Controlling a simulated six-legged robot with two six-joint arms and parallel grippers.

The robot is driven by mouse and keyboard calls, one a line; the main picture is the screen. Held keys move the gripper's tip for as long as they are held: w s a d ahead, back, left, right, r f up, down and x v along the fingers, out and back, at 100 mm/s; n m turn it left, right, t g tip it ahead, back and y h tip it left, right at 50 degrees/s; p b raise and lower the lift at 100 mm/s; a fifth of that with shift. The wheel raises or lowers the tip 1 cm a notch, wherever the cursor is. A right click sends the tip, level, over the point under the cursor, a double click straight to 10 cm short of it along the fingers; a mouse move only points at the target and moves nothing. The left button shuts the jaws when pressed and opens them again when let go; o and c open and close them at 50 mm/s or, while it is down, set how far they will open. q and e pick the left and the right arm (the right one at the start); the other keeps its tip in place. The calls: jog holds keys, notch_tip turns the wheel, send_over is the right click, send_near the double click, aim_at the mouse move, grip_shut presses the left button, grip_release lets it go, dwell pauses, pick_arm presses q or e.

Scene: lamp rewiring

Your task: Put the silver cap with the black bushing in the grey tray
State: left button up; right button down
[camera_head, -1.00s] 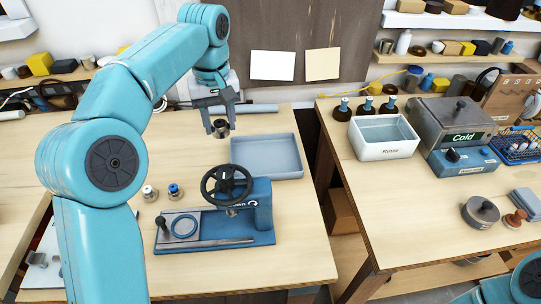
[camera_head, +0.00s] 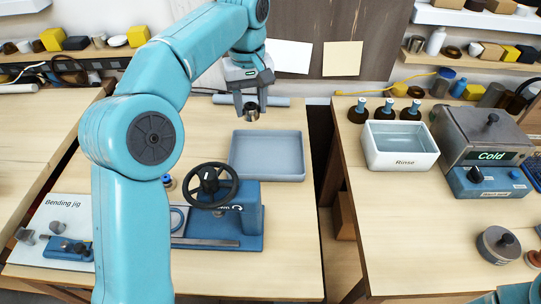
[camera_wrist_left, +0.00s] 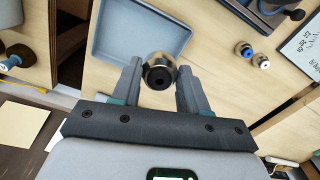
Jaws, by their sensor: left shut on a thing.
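My left gripper (camera_head: 251,110) is shut on the silver cap with the black bushing (camera_head: 251,115). It holds the cap in the air near the back edge of the grey tray (camera_head: 268,178). In the left wrist view, the cap (camera_wrist_left: 159,66) sits between the two fingers with its dark bushing end facing the camera. The grey tray also shows in the left wrist view (camera_wrist_left: 106,48), beside and beyond the cap. The tray looks empty. My right gripper is not in view.
A blue press with a black handwheel (camera_head: 211,186) stands just in front of the tray. Two small caps, one with a blue bushing (camera_wrist_left: 243,49) and one with a white bushing (camera_wrist_left: 262,61), stand on the table. A white rinse bin (camera_head: 401,159) is on the right table.

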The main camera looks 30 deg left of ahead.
pick_arm(q)
jog(key=shift+d+f, duration=0.2)
jog(key=shift+f, duration=0.1)
jog(key=b, duration=0.3)
send_near(255, 165)
jog(key=s+d, duration=0.1)
jog(key=s, duration=0.2)
jog(key=shift+d+f, duration=0.35)
jog(key=shift+f, duration=0.05)
notch_tip(255, 165, down, 5)
jog(key=shift+w+r, duration=0.1)
jog(key=shift+w, duration=0.05)
jog(key=shift+d, duration=0.1)
jog(key=shift+f, duration=0.2)
jog(key=o, duration=0.8)
jog(key=shift+o, duration=0.2)
